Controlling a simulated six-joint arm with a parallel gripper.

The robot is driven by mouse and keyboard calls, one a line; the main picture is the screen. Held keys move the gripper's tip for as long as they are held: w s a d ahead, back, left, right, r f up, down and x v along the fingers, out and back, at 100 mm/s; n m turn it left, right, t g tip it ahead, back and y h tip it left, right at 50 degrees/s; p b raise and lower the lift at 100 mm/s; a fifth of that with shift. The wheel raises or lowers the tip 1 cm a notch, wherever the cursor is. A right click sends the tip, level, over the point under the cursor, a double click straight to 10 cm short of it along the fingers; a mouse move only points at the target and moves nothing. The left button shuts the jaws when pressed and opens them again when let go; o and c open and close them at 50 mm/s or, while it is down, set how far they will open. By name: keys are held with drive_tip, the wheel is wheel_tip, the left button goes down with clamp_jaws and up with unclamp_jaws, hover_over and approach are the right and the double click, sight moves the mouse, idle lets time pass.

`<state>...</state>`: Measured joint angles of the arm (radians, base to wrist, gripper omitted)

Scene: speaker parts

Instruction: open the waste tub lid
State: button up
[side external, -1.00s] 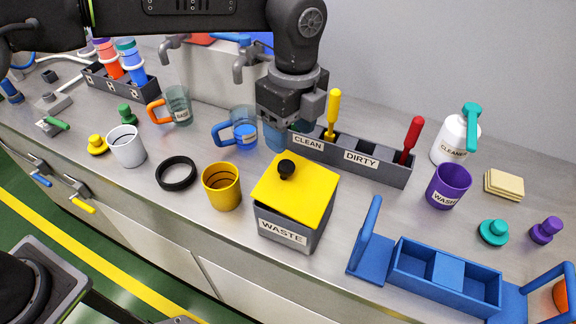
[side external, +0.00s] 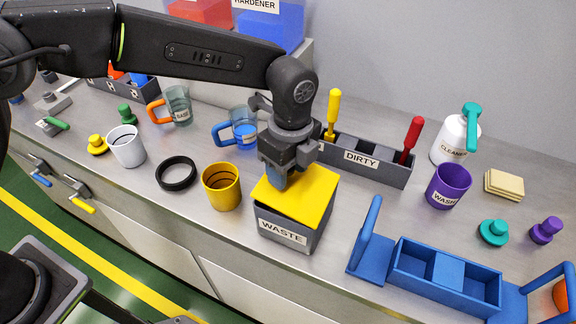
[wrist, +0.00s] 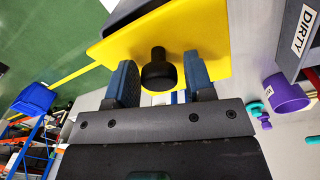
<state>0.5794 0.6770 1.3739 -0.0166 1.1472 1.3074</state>
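The waste tub (side external: 287,231) is a grey box labelled WASTE, standing on the steel counter. Its flat yellow lid (side external: 307,197) sits on top, covering the opening. My gripper (side external: 277,180) is low over the lid, pointing down, and hides the black knob in the side view. In the wrist view the black knob (wrist: 158,72) stands up from the yellow lid (wrist: 190,28). The two blue-padded fingers (wrist: 160,84) are open, one on each side of the knob, with gaps visible between them and it.
A yellow cup (side external: 221,187) stands close to the tub's left. The tool holder labelled DIRTY (side external: 368,160) stands behind right, with yellow and red handled tools. A blue carrier (side external: 445,277) is at front right. A purple cup (side external: 448,187) and a cleaner bottle (side external: 455,140) stand farther right.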

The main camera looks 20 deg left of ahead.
clamp_jaws()
